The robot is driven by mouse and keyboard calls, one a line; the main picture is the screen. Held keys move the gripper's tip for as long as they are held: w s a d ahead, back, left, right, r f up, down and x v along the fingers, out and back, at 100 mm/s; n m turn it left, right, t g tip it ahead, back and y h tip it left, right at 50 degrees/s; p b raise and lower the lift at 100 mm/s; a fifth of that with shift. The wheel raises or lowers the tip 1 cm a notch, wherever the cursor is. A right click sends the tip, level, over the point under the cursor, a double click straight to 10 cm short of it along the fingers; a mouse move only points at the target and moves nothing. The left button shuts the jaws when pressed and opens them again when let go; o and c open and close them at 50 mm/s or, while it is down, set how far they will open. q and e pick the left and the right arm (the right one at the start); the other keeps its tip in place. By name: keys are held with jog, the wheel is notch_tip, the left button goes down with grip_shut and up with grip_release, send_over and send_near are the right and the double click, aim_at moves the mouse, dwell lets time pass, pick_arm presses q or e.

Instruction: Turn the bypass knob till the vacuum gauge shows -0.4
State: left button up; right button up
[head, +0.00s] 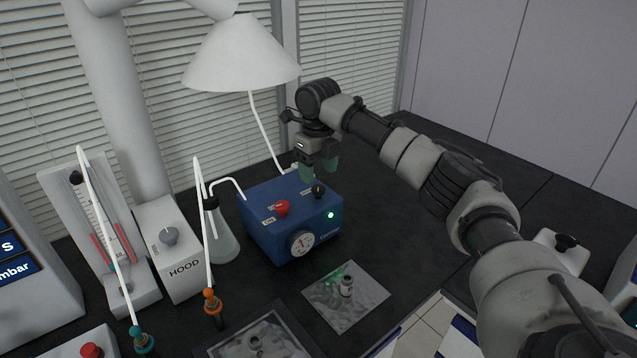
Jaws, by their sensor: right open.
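A blue pump box (262,228) stands on the dark bench. On its top are a red knob (282,207) and a small black knob (318,191), each with a label too small to read; I cannot tell from the lettering which is the bypass knob. The round vacuum gauge (301,243) is on the front; it has a white dial and a red mark, but its reading is too small to make out. My right gripper (319,169) is open, pointing down just above and behind the black knob, with greenish fingertips. It appears apart from the knob. My left gripper is not in view.
A glass flask (221,243) with white tubing stands left of the pump, beside the HOOD control box (172,251). A white lamp-like hood (241,55) hangs above. The bench right of the pump is clear.

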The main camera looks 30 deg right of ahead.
aim_at(319, 188)
notch_tip(319, 188, up, 6)
jog(key=shift+r, duration=0.15)
dwell(0.6)
